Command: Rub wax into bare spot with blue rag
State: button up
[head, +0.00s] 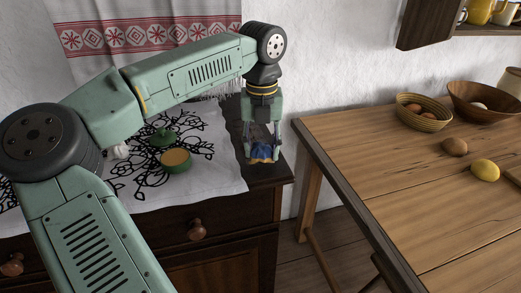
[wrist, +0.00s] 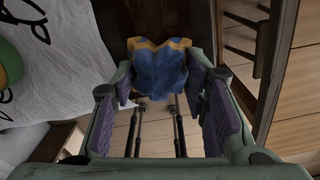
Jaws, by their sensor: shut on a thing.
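My gripper (head: 262,148) points down over the right end of the dark wooden chest top (head: 272,174). It is shut on a blue rag (head: 262,151) with an ochre edge, bunched between the fingertips. In the wrist view the rag (wrist: 158,70) spans the gap between the two purple-padded fingers, against the dark wood. I cannot tell if the rag touches the wood. An open green pot of yellowish wax (head: 175,159) stands on the white cloth left of my gripper, with its green lid (head: 163,137) behind it. I cannot make out a bare spot; the rag and gripper cover part of the wood.
The white cloth (head: 215,165) with black embroidery covers most of the chest. Right, across a gap, a wooden table (head: 400,190) holds a basket (head: 424,121), a wooden bowl (head: 467,116), a brown potato-like item (head: 454,147) and a lemon (head: 485,170). A shelf (head: 428,20) hangs above.

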jog(key=shift+r+p, duration=1.55)
jog(key=shift+r, duration=1.2)
